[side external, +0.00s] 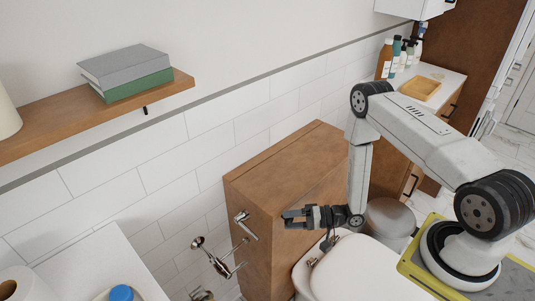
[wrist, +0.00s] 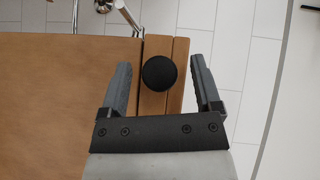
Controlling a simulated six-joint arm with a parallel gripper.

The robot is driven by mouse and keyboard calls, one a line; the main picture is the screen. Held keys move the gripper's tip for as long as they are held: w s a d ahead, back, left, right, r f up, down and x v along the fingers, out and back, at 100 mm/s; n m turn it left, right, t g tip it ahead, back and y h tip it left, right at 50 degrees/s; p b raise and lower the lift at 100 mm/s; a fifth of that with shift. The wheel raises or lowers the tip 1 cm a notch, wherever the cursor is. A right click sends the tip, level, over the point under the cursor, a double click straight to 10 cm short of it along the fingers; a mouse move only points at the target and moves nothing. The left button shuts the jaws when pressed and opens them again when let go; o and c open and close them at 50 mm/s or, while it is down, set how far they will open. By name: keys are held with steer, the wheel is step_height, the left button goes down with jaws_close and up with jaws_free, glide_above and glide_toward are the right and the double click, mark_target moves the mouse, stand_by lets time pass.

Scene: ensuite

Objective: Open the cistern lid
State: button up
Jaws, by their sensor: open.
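The wooden cistern cabinet (side external: 262,195) stands against the tiled wall behind the white toilet (side external: 355,270) in the side external view. Its wood fills the left of the wrist view (wrist: 60,100). A round black knob (wrist: 159,75) shows in the wrist view over narrow wooden strips at the right of the broad panel. My gripper (side external: 285,219) is open, beside the cabinet and above the toilet. In the wrist view its fingers (wrist: 160,62) stand on either side of the knob, with gaps on both sides. The lid's outline and contact with the knob cannot be told clearly.
Chrome fittings (side external: 215,258) and a chrome bar (side external: 245,224) are left of the cabinet. A shelf with books (side external: 126,72) is on the wall. A counter with bottles (side external: 385,59) stands behind my arm. A white surface (side external: 110,265) is at lower left.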

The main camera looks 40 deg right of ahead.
steer(key=shift+w+a, duration=0.25)
jaws_close()
stand_by(1.4)
